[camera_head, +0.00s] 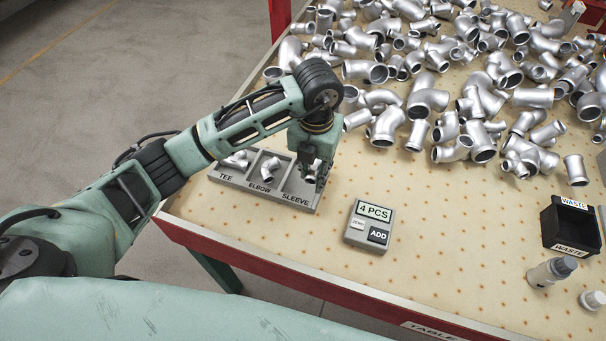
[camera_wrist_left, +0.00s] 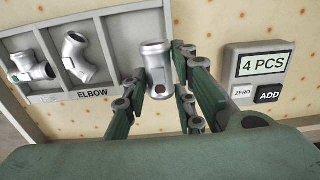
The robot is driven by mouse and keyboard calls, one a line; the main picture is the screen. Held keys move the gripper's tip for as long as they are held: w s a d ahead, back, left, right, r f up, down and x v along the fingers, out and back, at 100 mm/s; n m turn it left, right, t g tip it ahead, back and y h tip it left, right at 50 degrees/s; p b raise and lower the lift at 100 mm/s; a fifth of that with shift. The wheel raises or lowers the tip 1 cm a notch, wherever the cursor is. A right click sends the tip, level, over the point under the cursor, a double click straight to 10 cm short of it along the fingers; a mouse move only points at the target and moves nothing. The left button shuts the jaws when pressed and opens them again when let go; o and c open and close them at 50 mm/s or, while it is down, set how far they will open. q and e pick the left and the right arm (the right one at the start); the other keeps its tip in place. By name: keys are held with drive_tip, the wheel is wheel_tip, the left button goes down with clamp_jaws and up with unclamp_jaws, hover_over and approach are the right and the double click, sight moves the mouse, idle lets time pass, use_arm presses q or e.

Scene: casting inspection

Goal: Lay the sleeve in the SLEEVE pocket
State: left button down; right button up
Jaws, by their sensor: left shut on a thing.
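The grey three-pocket tray (camera_head: 243,186) lies near the table's front edge, labelled TEE, ELBOW and SLEEVE. A tee (camera_wrist_left: 32,66) lies in the TEE pocket and an elbow (camera_wrist_left: 80,58) in the ELBOW pocket. My left gripper (camera_head: 313,178) is at the SLEEVE pocket, pointing down. In the left wrist view it is shut on a short silver sleeve (camera_wrist_left: 156,66), which appears in front of the SLEEVE pocket (camera_wrist_left: 126,45). The fingers hide part of that pocket and its label in this view. I cannot tell whether the sleeve touches the pocket floor. My right gripper is not in view.
A counter box (camera_head: 366,227) reading "4 PCS", with ZERO and ADD buttons, stands right of the tray. Many loose silver fittings (camera_head: 425,95) cover the back of the table. A black WASTE bin (camera_head: 570,228) is at the right. The front middle is clear.

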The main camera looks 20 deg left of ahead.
sight(303, 186)
use_arm(q)
drive_tip(key=a+f, duration=0.1)
drive_tip(key=w+a, duration=0.1)
drive_tip(key=shift+a+f, duration=0.4)
wheel_tip(303, 186, down, 4)
drive_tip(key=shift+f+p, duration=0.1)
drive_tip(key=shift+p, duration=0.65)
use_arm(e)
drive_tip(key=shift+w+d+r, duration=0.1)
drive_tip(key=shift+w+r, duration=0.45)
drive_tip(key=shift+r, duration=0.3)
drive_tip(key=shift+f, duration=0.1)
use_arm(q)
drive_tip(key=c, duration=1.7)
unclamp_jaws()
drive_tip(key=shift+f, duration=0.1)
